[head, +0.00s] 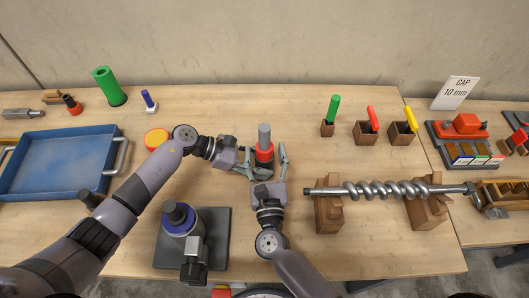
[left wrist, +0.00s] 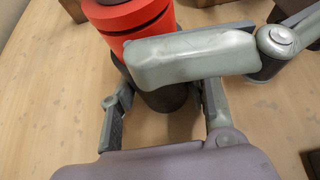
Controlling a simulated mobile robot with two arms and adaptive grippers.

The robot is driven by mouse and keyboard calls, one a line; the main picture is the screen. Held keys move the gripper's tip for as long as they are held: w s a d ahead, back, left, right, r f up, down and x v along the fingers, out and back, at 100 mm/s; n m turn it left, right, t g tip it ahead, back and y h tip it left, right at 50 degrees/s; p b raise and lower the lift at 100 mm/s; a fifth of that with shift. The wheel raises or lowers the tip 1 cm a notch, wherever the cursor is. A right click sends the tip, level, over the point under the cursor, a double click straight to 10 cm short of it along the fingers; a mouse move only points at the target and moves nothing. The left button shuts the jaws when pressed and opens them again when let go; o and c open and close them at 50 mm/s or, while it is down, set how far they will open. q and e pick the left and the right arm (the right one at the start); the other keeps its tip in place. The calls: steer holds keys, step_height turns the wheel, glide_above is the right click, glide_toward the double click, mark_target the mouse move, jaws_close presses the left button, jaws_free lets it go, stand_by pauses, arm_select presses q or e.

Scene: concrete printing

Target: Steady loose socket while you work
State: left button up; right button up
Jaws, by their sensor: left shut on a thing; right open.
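The socket is an upright piece with a red collar (head: 264,154) and a grey cylinder standing in its top. In the left wrist view its red collar (left wrist: 135,22) shows above a dark lower body (left wrist: 163,98). My left gripper (head: 250,168) comes in from the left and is shut on the lower body, below the collar. Its fingers (left wrist: 163,108) sit on either side of that body. My right gripper (head: 267,160) comes from the front and is open, its fingers on either side of the socket. One right finger crosses before the collar in the left wrist view.
A grey plate (head: 220,258) with a blue-ringed device stands in front. A steel screw (head: 390,190) rests on wooden blocks at right. Small holders with colored handles (head: 333,108) stand behind.

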steer(key=s, duration=0.8)
steer(key=s+d+f, duration=0.1)
steer(key=s, duration=0.2)
steer(key=shift+s+f, duration=0.1)
steer(key=shift+s, duration=0.3)
steer(key=shift+a, duration=0.1)
arm_select(q)
steer(key=o, duration=0.9)
steer(key=shift+o, duration=0.2)
steer(key=v, duration=1.1)
steer(key=shift+a, duration=0.1)
steer(key=shift+a+r, duration=0.25)
steer(key=shift+a, duration=0.1)
